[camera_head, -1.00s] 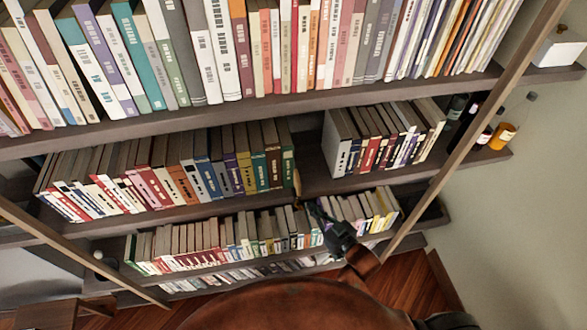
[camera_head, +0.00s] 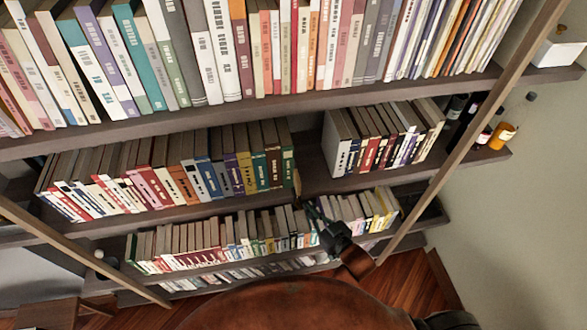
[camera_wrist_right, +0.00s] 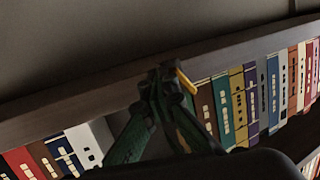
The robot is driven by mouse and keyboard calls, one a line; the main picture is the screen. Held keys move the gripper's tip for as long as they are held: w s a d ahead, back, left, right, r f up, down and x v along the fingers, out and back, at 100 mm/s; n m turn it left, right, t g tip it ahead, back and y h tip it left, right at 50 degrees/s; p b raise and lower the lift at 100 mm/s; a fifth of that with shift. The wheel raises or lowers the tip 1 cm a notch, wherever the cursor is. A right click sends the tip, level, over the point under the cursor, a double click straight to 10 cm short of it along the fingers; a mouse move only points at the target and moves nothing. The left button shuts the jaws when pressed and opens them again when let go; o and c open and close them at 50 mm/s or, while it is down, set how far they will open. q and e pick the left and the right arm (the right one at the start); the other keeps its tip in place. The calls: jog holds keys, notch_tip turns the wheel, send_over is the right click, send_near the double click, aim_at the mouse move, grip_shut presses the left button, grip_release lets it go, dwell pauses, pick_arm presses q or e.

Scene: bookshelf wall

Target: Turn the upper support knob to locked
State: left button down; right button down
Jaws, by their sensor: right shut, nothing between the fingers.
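A small brown-yellow piece (camera_head: 297,182), which may be the upper support knob or its pointer, shows at the middle shelf's front edge, right of the green book. In the right wrist view a short yellow bar (camera_wrist_right: 186,81) shows just right of my fingertips. Its turn position is too small to read. My right gripper (camera_head: 310,207) is shut and empty, just below and right of that piece. In the wrist view the tips of my right gripper (camera_wrist_right: 163,82) overlap the shelf edge beside the bar; I cannot tell if they touch. My left gripper is not in view.
The middle shelf (camera_head: 310,178) has a gap between its two book groups. More books (camera_head: 215,245) stand on the lower shelf close to my right gripper. Slanted uprights (camera_head: 440,180) flank the shelves. Bottles (camera_head: 500,136) stand at the right end.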

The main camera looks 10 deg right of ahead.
jog(key=shift+a, duration=0.35)
jog(key=shift+d, duration=0.1)
jog(key=d+p, duration=0.1)
jog(key=d, duration=0.3)
dwell(0.4)
jog(key=shift+s, duration=0.1)
